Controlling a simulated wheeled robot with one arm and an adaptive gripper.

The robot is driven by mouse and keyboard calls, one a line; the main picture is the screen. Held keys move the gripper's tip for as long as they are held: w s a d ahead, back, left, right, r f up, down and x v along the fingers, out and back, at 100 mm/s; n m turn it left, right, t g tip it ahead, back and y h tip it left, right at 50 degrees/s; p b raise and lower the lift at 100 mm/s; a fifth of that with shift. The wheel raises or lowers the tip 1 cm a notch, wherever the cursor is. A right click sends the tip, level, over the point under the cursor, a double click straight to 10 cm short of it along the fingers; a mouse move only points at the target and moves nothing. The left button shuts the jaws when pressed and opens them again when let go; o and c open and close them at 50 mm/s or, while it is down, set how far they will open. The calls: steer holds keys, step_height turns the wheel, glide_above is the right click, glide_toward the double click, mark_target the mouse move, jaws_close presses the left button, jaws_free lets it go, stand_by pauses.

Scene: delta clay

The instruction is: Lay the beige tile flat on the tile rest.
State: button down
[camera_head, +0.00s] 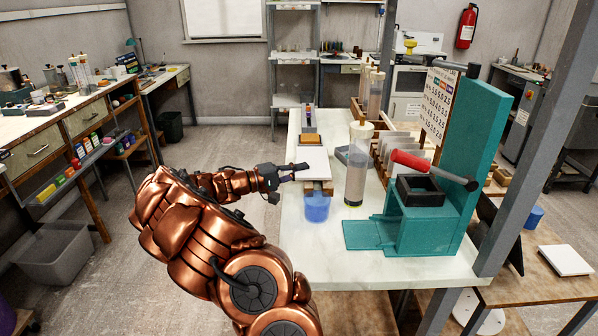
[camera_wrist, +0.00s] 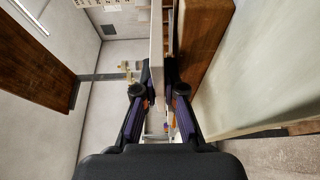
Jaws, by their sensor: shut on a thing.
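The beige tile (camera_head: 314,157) looks like a pale flat slab near the table's left edge, roughly level. My gripper (camera_head: 299,167) reaches it from the left and is shut on its near-left edge. In the wrist view the tile (camera_wrist: 157,35) shows edge-on between the fingertips (camera_wrist: 160,75). Wood (camera_head: 318,186), seemingly part of the tile rest, shows just below the tile's near end. The same wood (camera_wrist: 203,30) appears beside the tile in the wrist view. The tile hides most of the rest, and I cannot tell whether they touch.
A blue cup (camera_head: 317,208) stands just in front of the wood. A tall clear cylinder (camera_head: 356,175) stands right of the tile. A teal press (camera_head: 425,222) with a red-handled lever (camera_head: 410,161) occupies the table's right side. The front-left tabletop (camera_head: 312,250) is clear.

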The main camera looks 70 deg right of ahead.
steer(key=shift+s+f, duration=0.25)
steer(key=shift+f, duration=0.4)
steer(key=c, duration=1.2)
jaws_free()
steer(key=shift+s+f, duration=0.1)
steer(key=shift+f, duration=0.05)
steer(key=shift+c, duration=0.9)
steer(key=shift+o, duration=1.1)
steer(key=shift+w+a+f, duration=0.1)
steer(key=shift+w+a, duration=0.25)
steer(key=shift+w, duration=0.1)
steer(key=shift+o, duration=0.5)
steer(key=shift+r+b+v, duration=0.15)
steer(key=shift+r+v, duration=0.05)
steer(key=shift+v, duration=0.65)
steer(key=shift+r+b+v, duration=0.15)
steer(key=shift+b+v, duration=0.05)
steer(key=shift+v, duration=0.65)
steer(key=shift+r+b+v, duration=0.15)
steer(key=shift+r+v, duration=0.05)
steer(key=shift+v, duration=0.65)
